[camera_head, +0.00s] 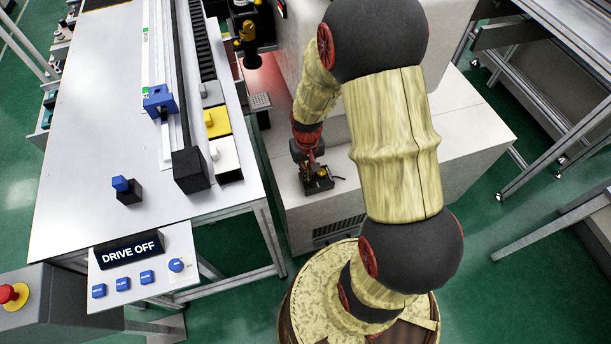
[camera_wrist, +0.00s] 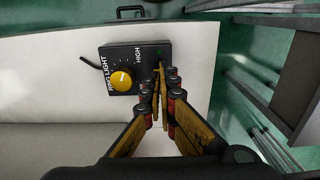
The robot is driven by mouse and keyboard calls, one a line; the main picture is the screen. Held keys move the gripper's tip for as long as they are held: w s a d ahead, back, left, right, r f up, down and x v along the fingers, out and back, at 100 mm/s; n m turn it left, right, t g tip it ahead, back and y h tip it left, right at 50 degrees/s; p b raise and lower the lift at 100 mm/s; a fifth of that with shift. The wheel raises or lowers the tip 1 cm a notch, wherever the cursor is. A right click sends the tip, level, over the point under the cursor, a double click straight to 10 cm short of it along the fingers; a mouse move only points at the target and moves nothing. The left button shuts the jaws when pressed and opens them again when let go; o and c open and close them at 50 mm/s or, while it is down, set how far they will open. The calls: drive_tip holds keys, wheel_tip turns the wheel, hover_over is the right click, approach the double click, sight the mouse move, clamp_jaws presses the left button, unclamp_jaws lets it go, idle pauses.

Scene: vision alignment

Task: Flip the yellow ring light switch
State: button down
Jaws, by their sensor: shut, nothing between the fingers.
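The ring light control is a small black box (camera_wrist: 110,55) on a white surface, with "RING LIGHT" and "HIGH" printed on it. It carries a round yellow knob (camera_wrist: 121,81), and a cable leaves its left side. In the head view the box (camera_head: 318,186) sits near the front edge of the white machine base. My gripper (camera_wrist: 160,84) is shut and empty. Its fingertips are at the box's right end in the wrist view, right of the knob and apart from it. Whether they touch the box cannot be told. The fingers hide part of that end.
A white table (camera_head: 80,140) with a rail, several coloured blocks and a "DRIVE OFF" panel (camera_head: 145,262) stands to the left. A camera-like unit (camera_head: 248,45) hangs above a red glow near the table. A red stop button (camera_head: 14,296) is at lower left. The machine top to the right is clear.

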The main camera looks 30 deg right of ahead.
drive_tip(key=shift+f+b, duration=0.3)
drive_tip(key=shift+f, duration=0.2)
drive_tip(key=shift+r, duration=0.1)
idle(0.3)
drive_tip(key=shift+r+p, duration=2.95)
drive_tip(key=shift+r, duration=0.5)
drive_tip(key=s+a+r+n+t, duration=0.1)
drive_tip(key=s+a+r, duration=0.3)
drive_tip(key=r, duration=0.7)
drive_tip(key=s+a+r+n+t, duration=0.1)
drive_tip(key=s+a+r, duration=0.3)
drive_tip(key=r, duration=0.7)
drive_tip(key=s+a+r+n+t, duration=0.1)
drive_tip(key=s+a+r+t, duration=0.2)
drive_tip(key=r, duration=0.8)
drive_tip(key=shift+s+a+t, duration=0.3)
drive_tip(key=shift+s+a, duration=0.2)
drive_tip(key=shift+s, duration=0.1)
